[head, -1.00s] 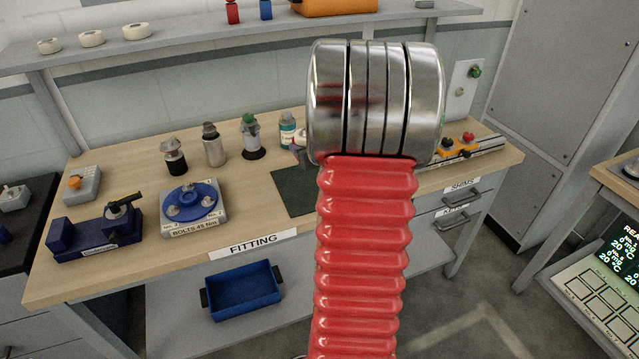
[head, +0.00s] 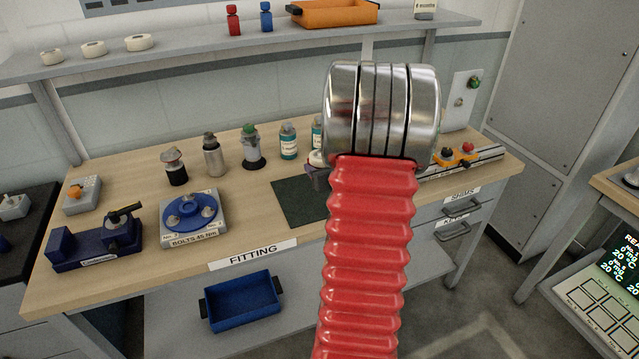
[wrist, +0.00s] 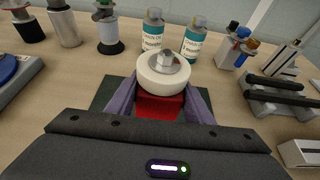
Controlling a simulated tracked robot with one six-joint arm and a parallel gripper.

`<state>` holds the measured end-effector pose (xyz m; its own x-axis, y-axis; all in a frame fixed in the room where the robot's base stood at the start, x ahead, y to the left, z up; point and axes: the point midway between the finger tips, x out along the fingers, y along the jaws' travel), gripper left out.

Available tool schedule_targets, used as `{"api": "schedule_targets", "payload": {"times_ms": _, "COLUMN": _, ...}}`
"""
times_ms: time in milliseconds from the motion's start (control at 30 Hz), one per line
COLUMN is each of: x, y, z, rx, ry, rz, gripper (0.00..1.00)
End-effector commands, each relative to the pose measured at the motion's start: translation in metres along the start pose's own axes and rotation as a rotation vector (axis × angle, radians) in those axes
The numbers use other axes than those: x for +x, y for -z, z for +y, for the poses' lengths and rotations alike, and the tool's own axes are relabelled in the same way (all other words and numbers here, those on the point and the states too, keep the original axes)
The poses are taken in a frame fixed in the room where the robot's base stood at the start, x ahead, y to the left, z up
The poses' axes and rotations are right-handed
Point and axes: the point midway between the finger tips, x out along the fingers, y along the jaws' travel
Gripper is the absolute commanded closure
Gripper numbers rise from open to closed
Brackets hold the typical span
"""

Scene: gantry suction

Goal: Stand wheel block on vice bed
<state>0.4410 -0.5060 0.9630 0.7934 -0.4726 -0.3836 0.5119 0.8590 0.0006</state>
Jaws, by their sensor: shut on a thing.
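The wheel block is a white wheel with a metal nut on a red block (wrist: 160,105); its wheel also shows in the head view (head: 317,158). My gripper (wrist: 158,98) is shut on the red block, with a purple finger on each side. It is over or at the dark green mat (head: 298,203); I cannot tell whether the block touches it. My arm hides part of the gripper in the head view. A dark blue vice (head: 97,243) with a black handle stands at the bench's left front, apart from my gripper.
A blue disc fixture (head: 191,212) stands between vice and mat. Several bottles and cylinders, including a metal one (head: 213,158), line the back. A rail with orange parts (head: 458,158) is at right. A shelf (head: 200,45) overhangs the bench. A blue bin (head: 242,303) is below.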

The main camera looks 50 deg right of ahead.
Motion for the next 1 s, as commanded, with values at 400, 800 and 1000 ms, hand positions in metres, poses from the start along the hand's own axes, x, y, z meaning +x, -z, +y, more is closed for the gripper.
{"api": "schedule_targets", "payload": {"times_ms": 400, "x": 0.007, "y": 0.013, "z": 0.000, "rx": -0.002, "ry": 0.000, "rz": -0.006, "gripper": 1.00}}
{"api": "schedule_targets", "payload": {"times_ms": 800, "x": 0.016, "y": 0.035, "z": 0.000, "rx": 0.000, "ry": -0.001, "rz": -0.003, "gripper": 1.00}}
{"api": "schedule_targets", "payload": {"times_ms": 1000, "x": 0.021, "y": 0.047, "z": 0.000, "rx": -0.002, "ry": 0.000, "rz": -0.005, "gripper": 1.00}}
